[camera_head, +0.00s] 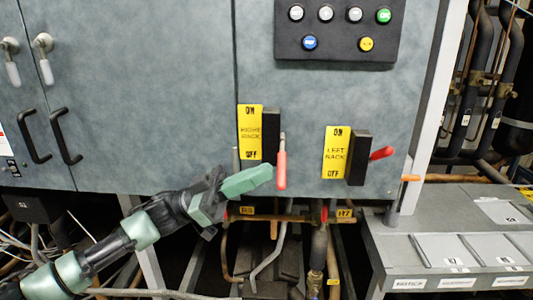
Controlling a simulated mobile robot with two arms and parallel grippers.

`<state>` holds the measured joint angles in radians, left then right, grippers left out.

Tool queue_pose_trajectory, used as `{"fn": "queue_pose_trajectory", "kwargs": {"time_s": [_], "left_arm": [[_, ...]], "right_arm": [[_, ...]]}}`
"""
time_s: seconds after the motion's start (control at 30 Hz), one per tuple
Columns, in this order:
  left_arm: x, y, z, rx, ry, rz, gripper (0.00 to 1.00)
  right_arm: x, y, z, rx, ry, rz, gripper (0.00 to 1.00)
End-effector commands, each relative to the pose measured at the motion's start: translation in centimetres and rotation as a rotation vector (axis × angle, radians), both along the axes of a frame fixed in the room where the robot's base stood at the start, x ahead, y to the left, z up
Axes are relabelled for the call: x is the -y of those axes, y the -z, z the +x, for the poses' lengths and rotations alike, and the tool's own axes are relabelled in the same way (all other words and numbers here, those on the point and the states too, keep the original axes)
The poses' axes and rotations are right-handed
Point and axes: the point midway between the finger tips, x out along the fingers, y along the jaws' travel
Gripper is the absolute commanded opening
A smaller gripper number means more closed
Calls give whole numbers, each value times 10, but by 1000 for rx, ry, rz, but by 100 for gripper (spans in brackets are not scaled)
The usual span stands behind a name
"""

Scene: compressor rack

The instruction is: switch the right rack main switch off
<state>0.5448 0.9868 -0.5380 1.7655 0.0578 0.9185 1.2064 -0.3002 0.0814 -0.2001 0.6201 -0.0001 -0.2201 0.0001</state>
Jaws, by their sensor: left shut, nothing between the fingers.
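The right rack main switch is a black box (270,135) beside a yellow label (250,132) reading "RIGHT RACK", with ON at the top and OFF at the bottom. Its red handle (281,170) hangs straight down, its red end level with and below the word OFF. My left gripper (262,177) is shut and empty, its green fingertips just left of the red handle. I cannot tell whether they touch it. My right gripper is not in view.
The left rack switch (358,158) has a red handle (381,153) pointing right and slightly up. A button panel (337,30) is above. Pipes (318,245) run below the cabinet. A grey bench (415,245) stands at the lower right.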

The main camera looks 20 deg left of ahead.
Motion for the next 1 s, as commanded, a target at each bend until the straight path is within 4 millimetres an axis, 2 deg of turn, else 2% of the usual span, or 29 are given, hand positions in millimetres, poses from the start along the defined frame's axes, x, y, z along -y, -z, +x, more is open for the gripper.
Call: {"fn": "queue_pose_trajectory", "kwargs": {"time_s": [0.03, 0.07, 0.33, 1.0], "left_arm": [[-9, 11, -1, -2, -3, 3, 0], [-13, 14, -2, -2, -3, 3, 0], [-45, 25, -10, 5, 0, -3, 0], [-48, 24, -12, 10, 3, -6, 0]], "right_arm": [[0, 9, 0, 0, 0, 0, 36], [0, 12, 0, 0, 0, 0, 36], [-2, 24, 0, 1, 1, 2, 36], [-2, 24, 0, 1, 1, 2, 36]]}}
